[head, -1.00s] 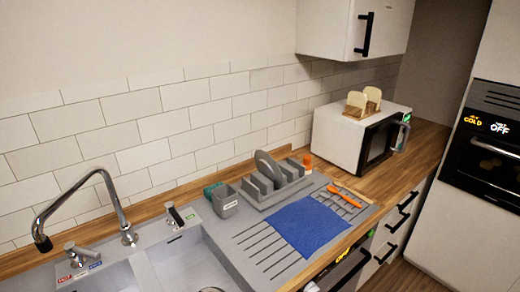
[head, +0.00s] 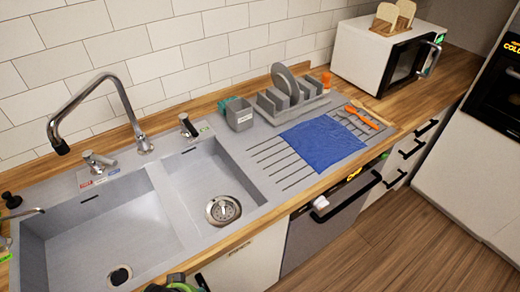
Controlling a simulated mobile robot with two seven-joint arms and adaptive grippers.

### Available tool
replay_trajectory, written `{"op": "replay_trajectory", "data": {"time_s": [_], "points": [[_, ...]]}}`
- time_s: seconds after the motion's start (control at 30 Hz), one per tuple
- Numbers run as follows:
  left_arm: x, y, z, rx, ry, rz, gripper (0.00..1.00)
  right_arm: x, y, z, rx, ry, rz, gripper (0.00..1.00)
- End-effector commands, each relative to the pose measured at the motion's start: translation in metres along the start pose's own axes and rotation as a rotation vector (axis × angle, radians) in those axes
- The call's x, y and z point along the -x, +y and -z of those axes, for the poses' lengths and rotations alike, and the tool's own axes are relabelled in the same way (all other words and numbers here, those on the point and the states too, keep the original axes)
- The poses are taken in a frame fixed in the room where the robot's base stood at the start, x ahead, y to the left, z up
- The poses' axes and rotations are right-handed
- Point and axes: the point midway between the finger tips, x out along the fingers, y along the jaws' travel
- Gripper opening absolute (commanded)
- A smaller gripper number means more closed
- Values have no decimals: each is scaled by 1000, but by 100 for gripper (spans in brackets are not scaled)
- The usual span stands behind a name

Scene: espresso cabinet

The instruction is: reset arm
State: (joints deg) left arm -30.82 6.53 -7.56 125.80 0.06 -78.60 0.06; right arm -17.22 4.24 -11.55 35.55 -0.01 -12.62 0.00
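Neither of my grippers can be made out in the head view. A dark, rounded shape with a bit of green (head: 175,284) is cut off by the bottom edge, in front of the counter. I cannot tell whether it is part of my arm. No arm of mine clearly shows over the sink (head: 110,235) or the worktop.
A tall tap (head: 75,85) stands behind the sink. A grey cup (head: 239,114), a dish rack (head: 290,98) and a blue cloth (head: 322,142) are on the drainer. A white microwave (head: 360,55) stands at the back right. The floor (head: 400,245) at lower right is clear.

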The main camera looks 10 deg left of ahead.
Motion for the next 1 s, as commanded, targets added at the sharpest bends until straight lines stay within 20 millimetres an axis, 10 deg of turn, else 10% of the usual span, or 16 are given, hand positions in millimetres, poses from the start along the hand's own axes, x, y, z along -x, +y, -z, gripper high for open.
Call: {"op": "replay_trajectory", "data": {"time_s": [0.27, 0.6, 0.8, 1.0], "points": [[-137, 6, -48, -8, -48, -6, 46, -53, 6, -6, 3, -2, -8, 40], [-335, 15, -188, -25, -130, -16, 46, -136, 5, -14, 3, -2, -8, 40], [-397, 16, -271, -35, -166, -19, 46, -173, 5, -17, 2, -1, -8, 40], [-414, 16, -312, -41, -181, -20, 46, -186, 4, -18, 1, -1, -8, 40]]}}
